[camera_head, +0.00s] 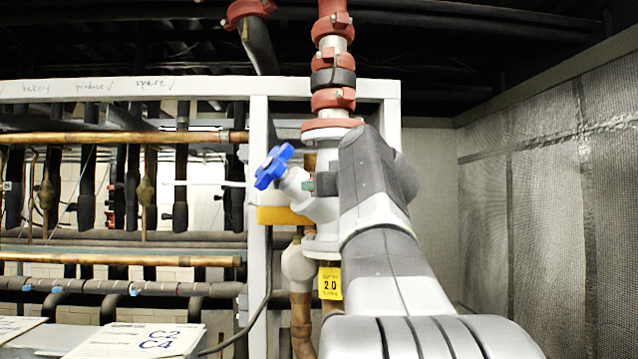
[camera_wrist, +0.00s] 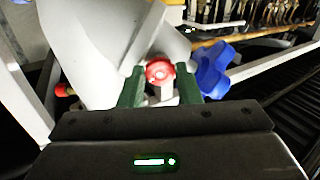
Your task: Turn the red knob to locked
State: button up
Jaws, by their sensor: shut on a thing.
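The red knob (camera_wrist: 160,71) shows in the wrist view as a small round red cap on a white valve body (camera_wrist: 100,40). My gripper (camera_wrist: 160,86) has its two dark green fingers on either side of the knob and is shut on it. In the head view my gripper (camera_head: 313,184) reaches the valve body from the right, and my arm hides most of that side. The knob cannot be made out clearly there. I cannot read any locked marking or the knob's turn position.
A blue handwheel (camera_head: 273,167) sits just left of my gripper; it also shows in the wrist view (camera_wrist: 212,72). Red-clamped pipe (camera_head: 333,60) rises above. A yellow 2.0 tag (camera_head: 330,283) hangs below. A white frame post (camera_head: 258,200) stands left. A mesh-covered wall (camera_head: 545,200) is at right.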

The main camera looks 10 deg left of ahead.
jog(key=shift+m+p, duration=1.2)
jog(key=shift+m, duration=2.5)
jog(key=o, duration=1)
jog(key=shift+c, duration=0.2)
jog(key=b+v, duration=0.4)
jog(key=v, duration=1)
jog(key=shift+w+a, duration=0.1)
jog(key=shift+w, duration=0.05)
